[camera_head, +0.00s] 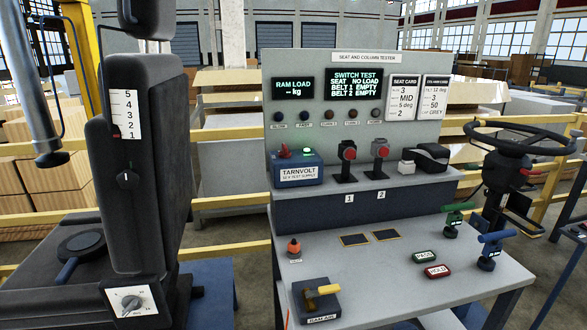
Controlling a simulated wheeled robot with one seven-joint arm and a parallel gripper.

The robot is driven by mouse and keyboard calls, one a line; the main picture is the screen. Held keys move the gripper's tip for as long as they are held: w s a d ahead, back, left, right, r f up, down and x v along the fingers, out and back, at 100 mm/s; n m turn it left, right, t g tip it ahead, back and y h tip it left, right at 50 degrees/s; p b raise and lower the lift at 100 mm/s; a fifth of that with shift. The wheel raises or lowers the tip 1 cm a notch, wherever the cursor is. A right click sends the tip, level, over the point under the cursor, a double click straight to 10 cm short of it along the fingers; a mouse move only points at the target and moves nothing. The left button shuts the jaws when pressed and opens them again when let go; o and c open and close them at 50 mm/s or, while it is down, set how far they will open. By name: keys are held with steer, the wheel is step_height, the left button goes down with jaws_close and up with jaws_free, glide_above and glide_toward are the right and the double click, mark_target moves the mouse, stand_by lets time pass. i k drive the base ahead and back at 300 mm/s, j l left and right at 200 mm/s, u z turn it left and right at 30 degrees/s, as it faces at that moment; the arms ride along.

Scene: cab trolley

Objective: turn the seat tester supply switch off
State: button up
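The seat tester supply is a blue box (297,170) labelled TARNVOLT, on the left of the tester bench's raised shelf. A small red switch lever (284,151) stands up on the left of its top. A small green lit lamp (307,151) sits to the right of the lever. I cannot tell the switch's position markings at this size. My gripper is not in view, and nothing is touching the box.
Two belt buckles on stands (347,160) (379,158) are right of the box. The bench top (400,272) holds a RAM AIR valve (318,298), a red-orange knob (294,248) and handles at the right. A black seat (135,170) stands left; a steering wheel (520,140) is right.

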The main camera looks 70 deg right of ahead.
mark_target(284, 153)
steer(key=l+z, duration=1.05)
steer(key=l, duration=0.15)
steer(key=i, duration=0.05)
